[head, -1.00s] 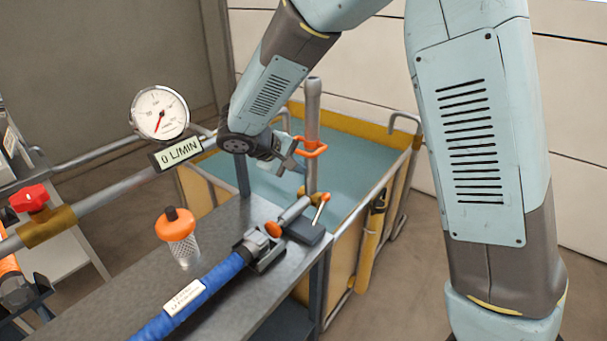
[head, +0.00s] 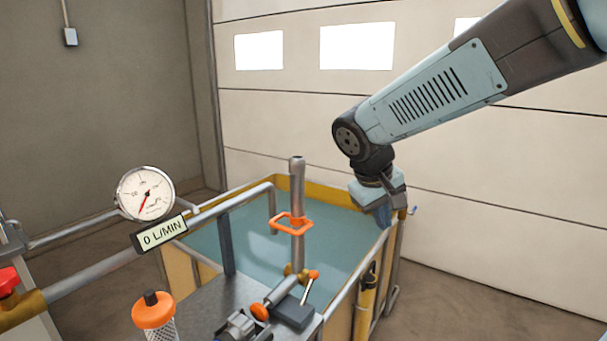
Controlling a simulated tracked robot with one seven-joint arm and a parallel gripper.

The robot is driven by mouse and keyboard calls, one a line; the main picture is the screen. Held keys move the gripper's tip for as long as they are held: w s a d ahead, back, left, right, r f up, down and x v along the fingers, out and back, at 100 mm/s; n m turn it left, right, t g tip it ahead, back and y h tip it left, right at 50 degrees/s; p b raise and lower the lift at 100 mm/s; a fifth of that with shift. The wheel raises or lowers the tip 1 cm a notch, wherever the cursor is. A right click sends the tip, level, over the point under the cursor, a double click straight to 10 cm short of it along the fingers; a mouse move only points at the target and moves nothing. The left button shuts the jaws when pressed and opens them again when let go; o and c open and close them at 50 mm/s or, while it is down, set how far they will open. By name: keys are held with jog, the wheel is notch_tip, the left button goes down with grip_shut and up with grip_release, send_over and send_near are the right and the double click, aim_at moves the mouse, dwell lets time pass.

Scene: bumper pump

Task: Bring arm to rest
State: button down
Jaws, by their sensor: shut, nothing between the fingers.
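My gripper (head: 383,214) hangs from my light-blue arm on the right side of the head view, pointing down. It is above the right edge of the water tank (head: 359,285), apart from the upright grey pipe. Its jaws look shut and hold nothing. The lower part of my arm is out of the picture at the right.
The upright pipe (head: 297,205) with its orange ring handle (head: 289,222) stands at the bench's far end. An orange-capped strainer (head: 153,311), a valve fitting (head: 292,308) and a gauge (head: 145,194) are to the left. Open floor lies right of the tank.

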jog(key=s+d+r+m+t+y, duration=0.1)
jog(key=s+d+r+m, duration=0.1)
jog(key=s, duration=0.4)
jog(key=s+d+r+m+t+y, duration=0.1)
jog(key=s+d+r+m+y, duration=0.1)
jog(key=s+d, duration=0.3)
jog(key=shift+s+d+t+y, duration=0.3)
jog(key=shift+s, duration=0.85)
jog(key=shift+r, duration=0.1)
